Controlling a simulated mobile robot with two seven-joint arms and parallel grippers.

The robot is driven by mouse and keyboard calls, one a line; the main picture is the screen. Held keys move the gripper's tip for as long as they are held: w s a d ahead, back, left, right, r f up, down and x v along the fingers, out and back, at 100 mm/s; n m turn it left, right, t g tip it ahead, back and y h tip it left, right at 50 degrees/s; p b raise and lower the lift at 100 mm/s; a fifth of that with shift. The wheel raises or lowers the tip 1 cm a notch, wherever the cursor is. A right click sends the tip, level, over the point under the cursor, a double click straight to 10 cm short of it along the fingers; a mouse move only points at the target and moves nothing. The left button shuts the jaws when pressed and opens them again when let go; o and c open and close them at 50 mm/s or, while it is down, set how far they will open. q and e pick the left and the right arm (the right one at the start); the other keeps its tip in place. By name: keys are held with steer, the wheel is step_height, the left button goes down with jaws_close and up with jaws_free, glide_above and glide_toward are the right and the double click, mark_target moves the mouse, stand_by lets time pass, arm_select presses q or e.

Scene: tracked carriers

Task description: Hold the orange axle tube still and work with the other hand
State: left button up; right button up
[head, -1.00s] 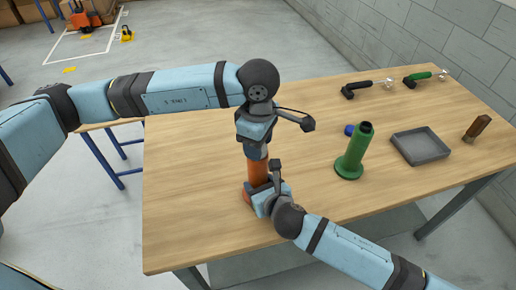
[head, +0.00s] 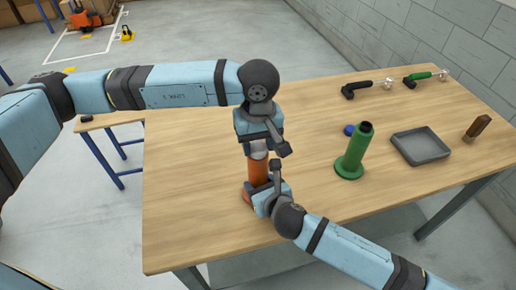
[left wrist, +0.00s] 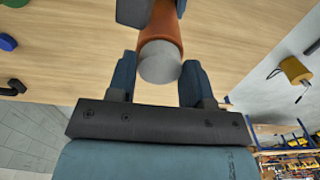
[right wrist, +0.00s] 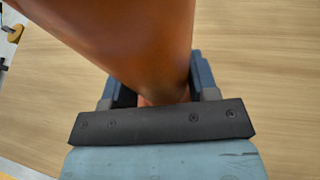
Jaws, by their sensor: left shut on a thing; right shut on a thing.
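The orange axle tube (head: 259,170) stands upright on the wooden table, on a wider orange foot. My right gripper (head: 260,190) is shut on its lower part; the right wrist view shows the tube (right wrist: 135,45) between the fingers. A light grey round piece (left wrist: 160,62) sits at the tube's top and also shows as a pale band in the head view (head: 258,154). My left gripper (head: 258,146) is above the tube, with its fingers on both sides of the grey piece and shut on it. The fingertips are partly hidden in the head view.
A green flanged tube (head: 353,158) stands to the right, with a small blue piece (head: 349,130) behind it. The table's front right is clear.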

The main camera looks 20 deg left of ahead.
steer(key=shift+r, duration=0.1)
arm_select(q)
steer(key=m, duration=0.5)
steer(key=shift+w, duration=0.1)
arm_select(e)
steer(key=shift+a, duration=0.1)
arm_select(q)
steer(key=m, duration=0.4)
steer(key=shift+d+m, duration=0.1)
steer(key=shift+m, duration=0.3)
arm_select(e)
steer(key=shift+s, duration=0.1)
arm_select(q)
steer(key=m, duration=0.3)
steer(key=shift+r+m, duration=0.1)
steer(key=shift+m, duration=0.3)
steer(key=shift+c, duration=0.9)
steer(key=m, duration=0.6)
steer(key=o, duration=1)
